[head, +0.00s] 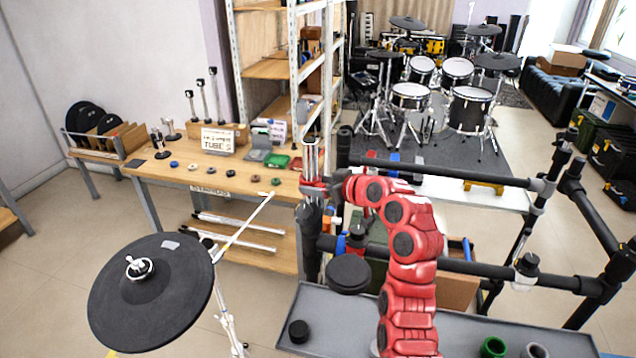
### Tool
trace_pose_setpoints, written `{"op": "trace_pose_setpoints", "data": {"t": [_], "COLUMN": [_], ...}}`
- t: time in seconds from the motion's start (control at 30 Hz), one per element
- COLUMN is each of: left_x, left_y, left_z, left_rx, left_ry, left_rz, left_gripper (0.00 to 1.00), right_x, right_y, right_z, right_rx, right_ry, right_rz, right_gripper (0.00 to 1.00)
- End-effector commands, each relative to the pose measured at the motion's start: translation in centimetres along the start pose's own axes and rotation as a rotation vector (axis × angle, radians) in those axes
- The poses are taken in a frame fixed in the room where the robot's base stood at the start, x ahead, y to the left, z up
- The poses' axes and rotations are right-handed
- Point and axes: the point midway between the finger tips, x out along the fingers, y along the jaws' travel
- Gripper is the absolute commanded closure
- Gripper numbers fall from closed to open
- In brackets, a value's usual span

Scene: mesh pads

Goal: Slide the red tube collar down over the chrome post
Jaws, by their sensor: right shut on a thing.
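The chrome post (310,157) stands upright near the middle, above a thick black upright tube. The red tube collar (313,188) is at the lower end of the visible chrome and appears to be around the post, with bare chrome above it. My right gripper (325,187) reaches in from the right and is shut on the collar. The jaws hide part of the collar, and the far side of the fit does not show. My left gripper is not in view.
A black drum rack (450,172) with horizontal bars spans the right side. A black cymbal pad (150,300) stands at lower left. A grey tray (470,340) lies below with small cups. A wooden bench (215,172) with small coloured rings is behind left.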

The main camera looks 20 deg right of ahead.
Motion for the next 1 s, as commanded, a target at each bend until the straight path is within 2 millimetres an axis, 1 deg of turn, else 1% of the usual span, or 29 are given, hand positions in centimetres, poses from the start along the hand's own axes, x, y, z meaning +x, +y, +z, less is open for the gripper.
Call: {"op": "trace_pose_setpoints", "data": {"t": [0.03, 0.1, 0.37, 0.4, 0.57, 0.87, 0.97, 1.0], "left_x": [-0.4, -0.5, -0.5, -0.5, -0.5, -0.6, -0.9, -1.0], "left_y": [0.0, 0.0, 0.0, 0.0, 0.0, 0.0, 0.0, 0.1], "left_z": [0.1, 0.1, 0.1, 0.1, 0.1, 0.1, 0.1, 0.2], "left_rx": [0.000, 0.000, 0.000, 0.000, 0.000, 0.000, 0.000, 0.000], "left_ry": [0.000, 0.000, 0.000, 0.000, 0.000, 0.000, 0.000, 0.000], "left_rz": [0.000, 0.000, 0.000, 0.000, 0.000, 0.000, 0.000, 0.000], "left_gripper": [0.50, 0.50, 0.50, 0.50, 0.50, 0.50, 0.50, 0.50], "right_x": [0.2, 0.2, 0.2, 0.2, 0.2, 0.0, -1.0, -1.7], "right_y": [0.0, 0.0, 0.0, 0.0, 0.0, 0.1, 0.2, 0.2], "right_z": [0.4, 0.6, 0.6, 0.6, 0.6, 0.6, 0.6, 0.6], "right_rx": [0.000, -0.001, -0.001, -0.001, -0.001, -0.001, -0.001, -0.003], "right_ry": [0.000, 0.001, 0.001, 0.001, 0.001, 0.002, 0.005, 0.007], "right_rz": [0.000, 0.000, 0.000, 0.000, 0.001, 0.001, 0.003, 0.004], "right_gripper": [0.86, 0.86, 0.86, 0.28, 0.00, 0.00, 0.00, 0.00]}}
